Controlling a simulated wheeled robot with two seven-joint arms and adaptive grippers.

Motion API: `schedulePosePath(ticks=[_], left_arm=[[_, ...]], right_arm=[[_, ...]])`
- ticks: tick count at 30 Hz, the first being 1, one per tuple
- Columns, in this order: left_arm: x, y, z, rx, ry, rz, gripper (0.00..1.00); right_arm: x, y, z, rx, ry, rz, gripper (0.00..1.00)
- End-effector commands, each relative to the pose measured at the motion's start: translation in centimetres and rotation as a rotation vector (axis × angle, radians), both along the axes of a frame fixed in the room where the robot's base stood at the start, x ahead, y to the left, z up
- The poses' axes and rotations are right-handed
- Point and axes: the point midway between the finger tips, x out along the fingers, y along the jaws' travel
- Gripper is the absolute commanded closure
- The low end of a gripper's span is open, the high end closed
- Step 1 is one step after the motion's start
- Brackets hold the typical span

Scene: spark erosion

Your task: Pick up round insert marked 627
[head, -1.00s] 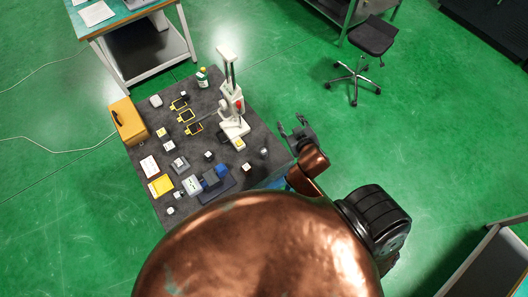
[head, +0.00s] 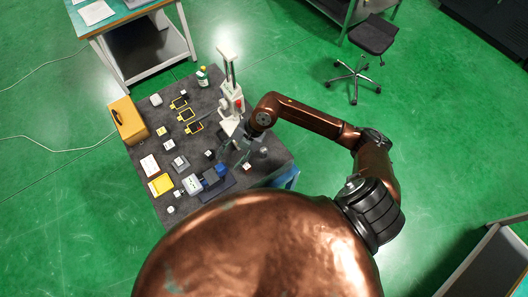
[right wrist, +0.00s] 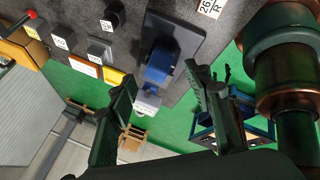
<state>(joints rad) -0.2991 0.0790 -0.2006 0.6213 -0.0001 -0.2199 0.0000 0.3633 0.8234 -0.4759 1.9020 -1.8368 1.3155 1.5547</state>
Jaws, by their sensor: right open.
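Several small labelled pieces lie on the dark table top (head: 150,207); I cannot read 627 on any of them, so I cannot tell which is the round insert. A small dark piece with a white label (head: 209,154) lies just left of my right gripper (head: 236,152). A similar dark piece (right wrist: 115,14) shows at the top of the right wrist view. Another small piece (head: 247,167) lies just below the gripper in the head view. My right gripper (right wrist: 162,82) is open and empty, above the table. My left gripper is not in view.
A blue and dark fixture (head: 222,171) on a dark plate (right wrist: 187,40) stands close to the gripper. A tall white stand (head: 231,100) rises behind it. A yellow case (head: 128,122) and yellow-framed pieces (head: 186,115) lie farther left.

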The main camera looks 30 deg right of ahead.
Motion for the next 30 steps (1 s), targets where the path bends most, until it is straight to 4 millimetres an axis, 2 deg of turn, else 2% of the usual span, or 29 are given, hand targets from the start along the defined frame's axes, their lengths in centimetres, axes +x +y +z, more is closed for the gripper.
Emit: schedulePosePath(ticks=[1, 3, 6, 9, 13, 19, 25, 30], left_arm=[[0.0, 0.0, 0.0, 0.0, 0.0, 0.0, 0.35], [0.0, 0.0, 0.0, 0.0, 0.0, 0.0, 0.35], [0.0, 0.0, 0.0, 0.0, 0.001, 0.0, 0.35], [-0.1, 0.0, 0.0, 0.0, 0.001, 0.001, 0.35], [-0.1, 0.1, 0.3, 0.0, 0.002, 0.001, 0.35], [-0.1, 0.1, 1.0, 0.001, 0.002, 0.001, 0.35], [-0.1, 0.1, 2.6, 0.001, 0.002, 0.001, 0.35], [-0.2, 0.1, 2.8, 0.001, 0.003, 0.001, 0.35]], right_arm=[[0.6, -3.3, -1.2, -0.129, 0.032, -0.028, 0.54], [1.0, -7.6, -2.5, -0.289, 0.079, -0.079, 0.54], [1.4, -12.2, -3.0, -0.45, 0.123, -0.15, 0.54], [1.5, -14.8, -3.1, -0.538, 0.146, -0.196, 0.54], [1.4, -15.7, -4.0, -0.571, 0.159, -0.214, 0.54], [1.3, -15.5, -6.0, -0.568, 0.159, -0.211, 0.54], [1.1, -15.1, -8.7, -0.566, 0.159, -0.211, 0.54], [1.2, -15.1, -10.6, -0.565, 0.156, -0.21, 0.54]])
